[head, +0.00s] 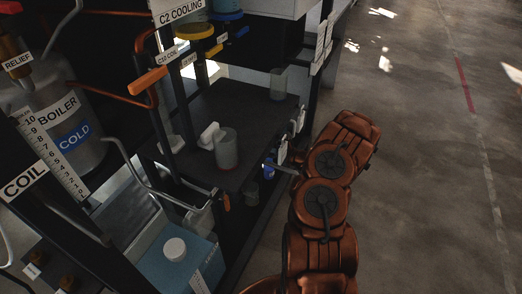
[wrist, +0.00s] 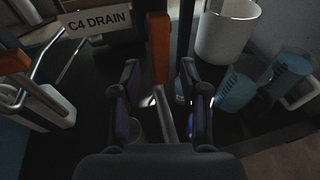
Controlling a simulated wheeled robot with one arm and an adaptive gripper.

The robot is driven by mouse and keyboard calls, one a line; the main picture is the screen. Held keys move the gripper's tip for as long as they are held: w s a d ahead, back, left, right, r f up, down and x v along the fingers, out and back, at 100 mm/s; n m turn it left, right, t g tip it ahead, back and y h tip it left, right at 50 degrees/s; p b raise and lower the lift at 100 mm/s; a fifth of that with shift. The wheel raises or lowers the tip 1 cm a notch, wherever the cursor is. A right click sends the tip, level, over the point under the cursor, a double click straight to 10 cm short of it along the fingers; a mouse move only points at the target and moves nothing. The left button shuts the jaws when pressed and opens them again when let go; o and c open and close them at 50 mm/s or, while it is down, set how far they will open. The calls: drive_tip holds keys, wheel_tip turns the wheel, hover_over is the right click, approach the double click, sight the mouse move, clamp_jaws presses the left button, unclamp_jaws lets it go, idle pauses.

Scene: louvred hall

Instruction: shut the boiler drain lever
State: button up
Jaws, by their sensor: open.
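My gripper (wrist: 160,70) is open, with one finger on each side of the lever. The lower handle and stem lie between the fingers in the picture; I cannot tell whether they touch. In the head view, the boiler (head: 60,120) is at the left, with BOILER and COLD labels. A small orange handle (head: 226,202) shows low on the frame, but its label is not readable there.
A dark shelf (head: 190,172) holds a clear beaker (head: 226,150). Another orange lever (head: 148,80) is higher on the rack. In the wrist view, a white cup (wrist: 228,32) and blue vessels (wrist: 236,91) stand right of my gripper. Open floor (head: 430,180) lies to the right.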

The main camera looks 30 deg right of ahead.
drive_tip(key=shift+w, duration=0.1)
drive_tip(key=shift+b+x, duration=0.5)
drive_tip(key=shift+x, duration=0.5)
clamp_jaws()
drive_tip(key=shift+f, duration=0.1)
